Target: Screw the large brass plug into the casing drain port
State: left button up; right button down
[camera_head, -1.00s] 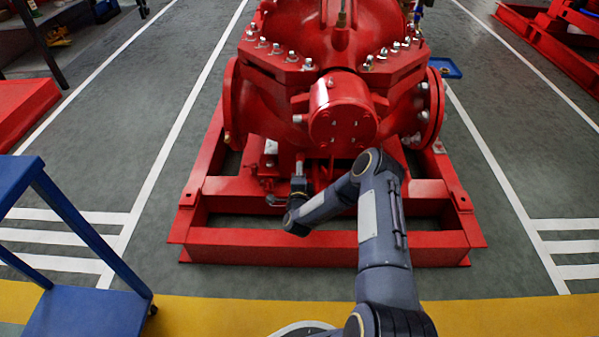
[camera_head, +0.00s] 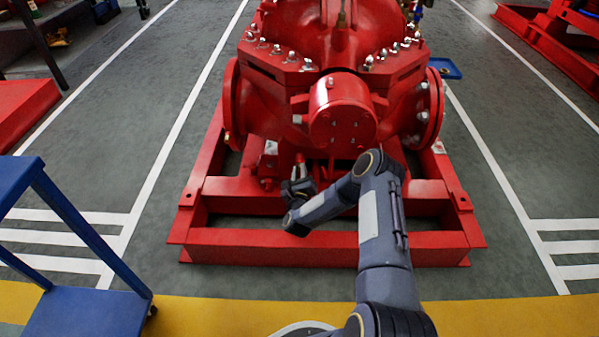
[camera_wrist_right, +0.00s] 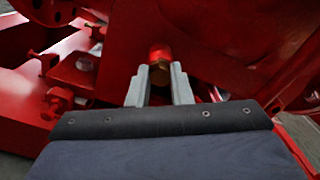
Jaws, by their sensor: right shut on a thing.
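The brass plug (camera_wrist_right: 159,76) shows in the right wrist view between the two grey fingers of my right gripper (camera_wrist_right: 160,78). The gripper is shut on it, and the fingers hide its sides. The red drain port (camera_wrist_right: 159,53) of the casing is directly ahead of the plug and in line with it. The plug's end is at the port; how deep it sits in it I cannot tell. In the head view my right gripper (camera_head: 298,172) is low at the front of the red pump casing (camera_head: 262,110), left of the round end cover. My left gripper is not in view.
The red base frame (camera_head: 330,246) surrounds the gripper area, with its front beam below my right arm. Red pipework and bolts (camera_wrist_right: 62,98) sit left of the gripper in the wrist view. A blue cart (camera_head: 85,312) stands at the left.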

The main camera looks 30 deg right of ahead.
jog(key=m, duration=1.1)
jog(key=shift+a+f+m, duration=0.1)
jog(key=shift+m, duration=0.2)
jog(key=m, duration=0.2)
jog(key=shift+f+m, duration=0.1)
jog(key=shift+m, duration=0.2)
jog(key=m, duration=0.3)
jog(key=c, duration=1.4)
grip_release()
jog(key=shift+c, duration=0.2)
